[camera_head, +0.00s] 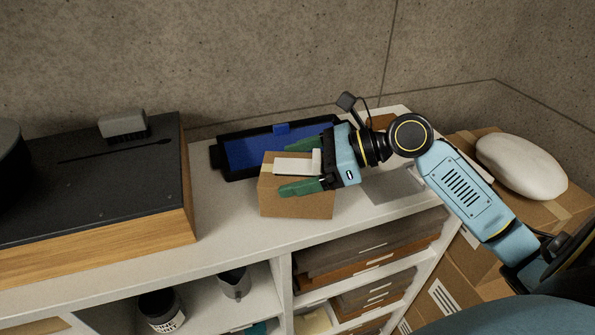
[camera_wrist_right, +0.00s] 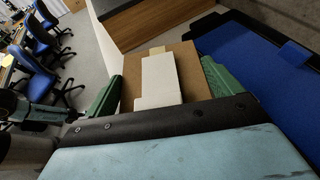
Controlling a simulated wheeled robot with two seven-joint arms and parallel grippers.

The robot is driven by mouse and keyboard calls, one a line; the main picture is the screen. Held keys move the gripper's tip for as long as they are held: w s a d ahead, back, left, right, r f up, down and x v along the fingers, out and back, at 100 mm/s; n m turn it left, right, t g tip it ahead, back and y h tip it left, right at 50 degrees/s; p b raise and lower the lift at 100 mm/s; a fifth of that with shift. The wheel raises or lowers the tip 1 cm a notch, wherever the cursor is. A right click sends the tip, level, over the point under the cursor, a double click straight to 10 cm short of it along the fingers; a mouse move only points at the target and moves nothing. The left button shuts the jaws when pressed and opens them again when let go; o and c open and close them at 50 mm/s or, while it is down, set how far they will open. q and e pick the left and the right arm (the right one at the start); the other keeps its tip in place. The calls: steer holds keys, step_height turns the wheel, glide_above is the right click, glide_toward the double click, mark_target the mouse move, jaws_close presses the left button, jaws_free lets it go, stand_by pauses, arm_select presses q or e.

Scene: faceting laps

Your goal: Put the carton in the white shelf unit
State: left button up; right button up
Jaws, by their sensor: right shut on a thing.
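The carton (camera_head: 297,204) is a small brown box with a white label on its top. My right gripper (camera_head: 300,167) is shut on it, one green finger on each side. The carton is over the top of the white shelf unit (camera_head: 226,228); I cannot tell whether it touches that top. In the right wrist view the carton (camera_wrist_right: 190,62) is between the green fingers of the right gripper (camera_wrist_right: 163,85). The shelf unit has open compartments below its top. My left gripper is not in view.
A blue tray with a dark rim (camera_head: 216,160) lies behind the carton. A black-topped wooden case (camera_head: 90,185) stands at left. The lower shelves hold a dark jar (camera_head: 160,310), a grey pitcher (camera_head: 234,284) and stacked flat boxes (camera_head: 365,250). Brown boxes (camera_head: 440,300) stand at right.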

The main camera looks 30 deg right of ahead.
steer(key=shift+f, duration=0.5)
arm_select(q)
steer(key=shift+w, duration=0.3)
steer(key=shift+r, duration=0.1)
arm_select(e)
steer(key=o, duration=1)
steer(key=shift+f, duration=0.15)
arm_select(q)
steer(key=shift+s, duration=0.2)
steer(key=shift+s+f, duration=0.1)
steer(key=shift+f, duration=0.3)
arm_select(e)
steer(key=v, duration=1.2)
steer(key=shift+s, duration=0.1)
